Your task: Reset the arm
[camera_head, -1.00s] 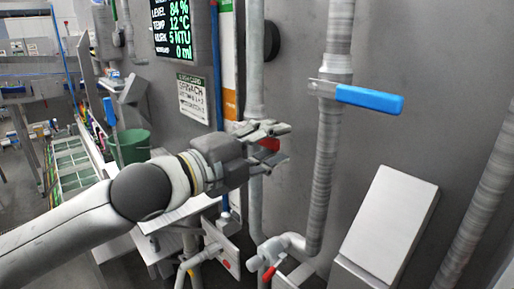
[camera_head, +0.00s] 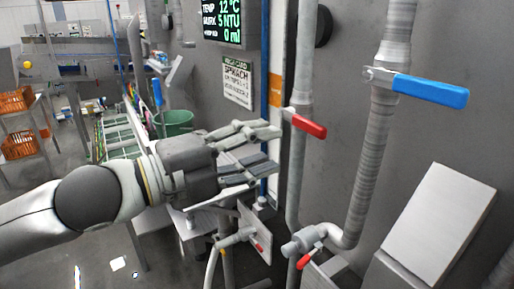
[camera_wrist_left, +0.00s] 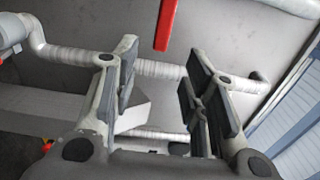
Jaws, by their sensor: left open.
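My left arm comes in from the left in the head view. Its gripper (camera_head: 262,148) is open and empty, apart from the pipes, with its fingers pointing right. A red valve handle (camera_head: 305,124) on a vertical grey pipe is just above and to the right of the fingertips. The red handle also shows in the left wrist view (camera_wrist_left: 165,25), beyond the open fingers (camera_wrist_left: 163,88). A blue valve handle (camera_head: 430,90) on a thicker pipe (camera_head: 372,150) is further right. My right gripper is not in view.
A small red-handled valve (camera_head: 306,260) is low on the pipes. A tilted grey panel (camera_head: 438,225) stands at the right. A green bucket (camera_head: 173,123), a display (camera_head: 221,20) and a sign card (camera_head: 237,83) are behind the gripper. Orange crates (camera_head: 18,145) sit far left.

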